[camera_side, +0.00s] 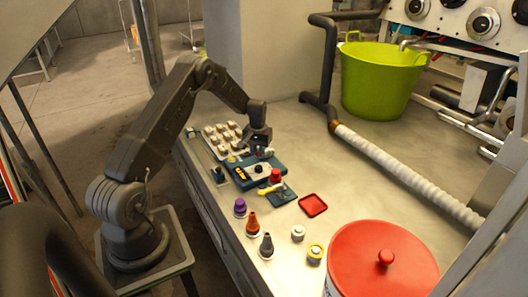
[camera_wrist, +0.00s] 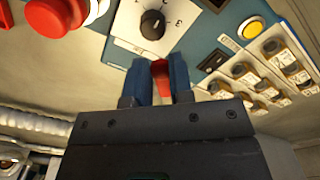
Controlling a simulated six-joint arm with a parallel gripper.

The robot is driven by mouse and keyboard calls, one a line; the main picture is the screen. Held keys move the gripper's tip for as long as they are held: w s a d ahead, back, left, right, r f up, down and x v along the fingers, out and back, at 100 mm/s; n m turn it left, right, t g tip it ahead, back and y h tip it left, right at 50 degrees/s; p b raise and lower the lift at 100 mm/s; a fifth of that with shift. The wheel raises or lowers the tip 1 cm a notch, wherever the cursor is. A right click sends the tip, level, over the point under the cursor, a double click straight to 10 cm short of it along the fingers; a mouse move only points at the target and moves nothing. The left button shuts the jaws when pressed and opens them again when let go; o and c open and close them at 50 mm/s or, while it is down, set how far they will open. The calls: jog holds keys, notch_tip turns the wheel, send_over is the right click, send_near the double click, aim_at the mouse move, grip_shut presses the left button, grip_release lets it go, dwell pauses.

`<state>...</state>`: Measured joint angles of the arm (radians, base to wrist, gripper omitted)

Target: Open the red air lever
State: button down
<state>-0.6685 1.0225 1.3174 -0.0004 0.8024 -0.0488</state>
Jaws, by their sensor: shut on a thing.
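The red air lever (camera_wrist: 161,82) shows in the wrist view as a red piece between the two blue fingers of my gripper (camera_wrist: 158,66). The fingers are shut on it, one on each side, and hide part of it. It sits by the blue control panel (camera_wrist: 205,45), below the black dial (camera_wrist: 153,24) in that view. In the side view my gripper (camera_side: 261,150) is low over the back part of the blue panel (camera_side: 242,181). I cannot make out the lever there.
A large red button (camera_wrist: 65,18), a yellow button (camera_wrist: 252,29) and a white switch block (camera_wrist: 255,85) surround the panel. Coloured cones (camera_side: 252,224), a red square tray (camera_side: 313,205) and a red-lidded bucket (camera_side: 360,270) stand nearer. A green tub (camera_side: 378,85) stands behind.

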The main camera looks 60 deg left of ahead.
jog(key=a+m, duration=0.1)
jog(key=s+a+m, duration=0.1)
jog(key=m, duration=0.1)
jog(key=a+m, duration=0.1)
jog(key=shift+s, duration=0.35)
jog(key=shift+s+a+m, duration=0.1)
jog(key=shift+a+m, duration=0.55)
jog(key=shift+m, duration=0.4)
jog(key=shift+s+a+m, duration=0.1)
jog(key=shift+a+m, duration=0.55)
jog(key=shift+m, duration=0.4)
jog(key=c, duration=1)
grip_release()
jog(key=shift+r, duration=0.1)
notch_tip(320, 180, up, 14)
